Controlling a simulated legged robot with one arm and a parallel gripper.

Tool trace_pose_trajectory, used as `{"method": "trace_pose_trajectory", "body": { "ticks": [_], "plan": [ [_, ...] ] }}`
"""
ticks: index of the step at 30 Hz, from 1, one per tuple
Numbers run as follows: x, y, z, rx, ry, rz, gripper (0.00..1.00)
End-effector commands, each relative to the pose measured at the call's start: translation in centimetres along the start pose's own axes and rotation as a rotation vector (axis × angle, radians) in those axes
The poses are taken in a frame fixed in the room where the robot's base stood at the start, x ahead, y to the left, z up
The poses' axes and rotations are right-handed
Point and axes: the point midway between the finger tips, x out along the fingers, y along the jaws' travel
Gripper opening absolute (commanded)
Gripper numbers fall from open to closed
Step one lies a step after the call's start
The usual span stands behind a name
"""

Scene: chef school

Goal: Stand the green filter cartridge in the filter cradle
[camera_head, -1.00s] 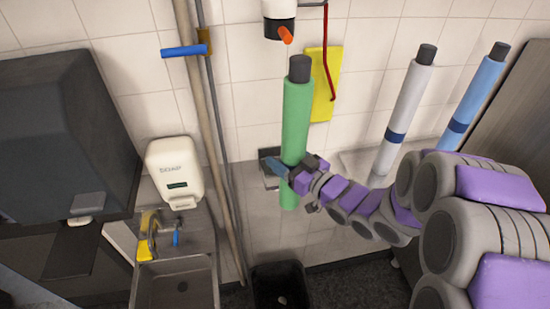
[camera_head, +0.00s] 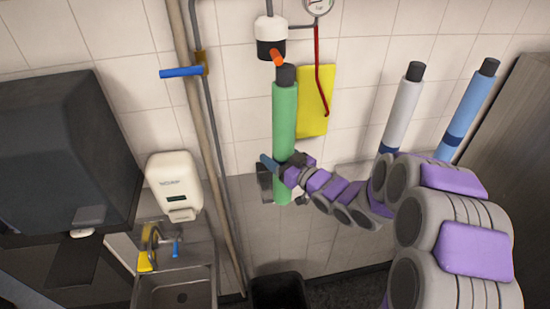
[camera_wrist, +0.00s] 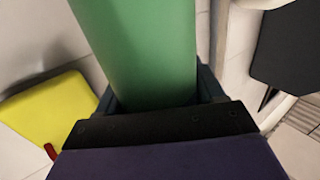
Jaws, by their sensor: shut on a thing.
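The green filter cartridge (camera_head: 284,115) has a dark cap on top and stands nearly upright in front of the tiled wall. My gripper (camera_head: 272,166) is shut on its lower part, and the green body also fills the middle of the wrist view (camera_wrist: 140,45). The cartridge's top is just below a black and white fitting (camera_head: 270,38) with an orange lever, apart or touching I cannot tell. A grey metal piece (camera_head: 264,182) shows on the wall behind my gripper. Whether it is the cradle I cannot tell. The cartridge's lower end hangs below my gripper.
A white cartridge (camera_head: 401,112) and a blue cartridge (camera_head: 468,108) stand at the right. A yellow sheet (camera_head: 316,102) hangs behind a red tube. Pipes (camera_head: 192,120), a soap dispenser (camera_head: 174,184) and a sink (camera_head: 176,286) are at the left. A black bin (camera_head: 278,291) stands below.

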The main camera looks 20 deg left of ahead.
Motion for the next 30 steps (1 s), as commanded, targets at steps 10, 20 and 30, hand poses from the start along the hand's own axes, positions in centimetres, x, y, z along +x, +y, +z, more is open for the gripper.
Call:
{"method": "trace_pose_trajectory", "body": {
  "ticks": [10,20,30],
  "plan": [
    [3.5,1.0,0.0,-0.009,-0.005,0.0,0.0],
    [3.4,2.7,0.2,-0.003,0.006,0.003,0.0],
    [4.5,2.1,1.3,-0.01,-0.001,0.002,0.0]
  ]
}}
